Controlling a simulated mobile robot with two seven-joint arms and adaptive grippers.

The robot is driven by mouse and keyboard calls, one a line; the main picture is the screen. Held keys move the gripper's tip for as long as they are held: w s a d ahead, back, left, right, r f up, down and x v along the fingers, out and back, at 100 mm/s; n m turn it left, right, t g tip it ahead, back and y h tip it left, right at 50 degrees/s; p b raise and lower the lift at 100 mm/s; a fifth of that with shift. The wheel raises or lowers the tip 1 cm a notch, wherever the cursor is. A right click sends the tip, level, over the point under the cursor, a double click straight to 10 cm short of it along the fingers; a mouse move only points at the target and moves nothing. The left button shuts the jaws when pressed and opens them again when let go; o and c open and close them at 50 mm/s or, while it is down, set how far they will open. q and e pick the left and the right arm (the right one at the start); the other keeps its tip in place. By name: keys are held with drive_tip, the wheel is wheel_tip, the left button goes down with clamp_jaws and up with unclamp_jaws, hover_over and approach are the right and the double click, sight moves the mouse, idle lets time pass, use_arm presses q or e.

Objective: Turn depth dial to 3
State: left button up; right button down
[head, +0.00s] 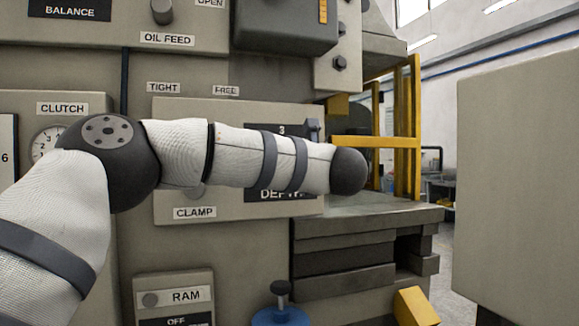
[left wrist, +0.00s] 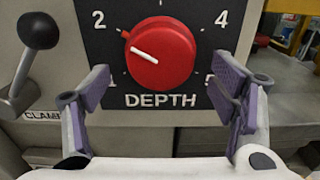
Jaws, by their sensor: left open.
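The red depth dial (left wrist: 160,55) sits on a black panel marked DEPTH (left wrist: 160,100) in the left wrist view. Its white line points up-left, towards the 2. The numbers 2, 4 and parts of 1 and 5 show around it. The 3 shows above my arm in the head view, where the arm hides the dial. My left gripper (left wrist: 163,82) is open, its purple-padded fingers apart at the lower left and lower right of the dial. Nothing is between them except the dial behind. Contact with it cannot be told. My right gripper is not in view.
A clamp lever with a black knob (left wrist: 38,31) stands left of the dial.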

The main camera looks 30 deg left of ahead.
use_arm(q)
drive_tip(key=shift+x, duration=1.35)
drive_tip(key=shift+d+r, duration=0.1)
drive_tip(key=c, duration=1.2)
drive_tip(key=shift+o, duration=0.2)
drive_tip(key=shift+m, duration=0.4)
drive_tip(key=m, duration=1.1)
drive_tip(key=shift+s+r, duration=0.1)
drive_tip(key=o, duration=1.2)
drive_tip(key=shift+c, duration=0.2)
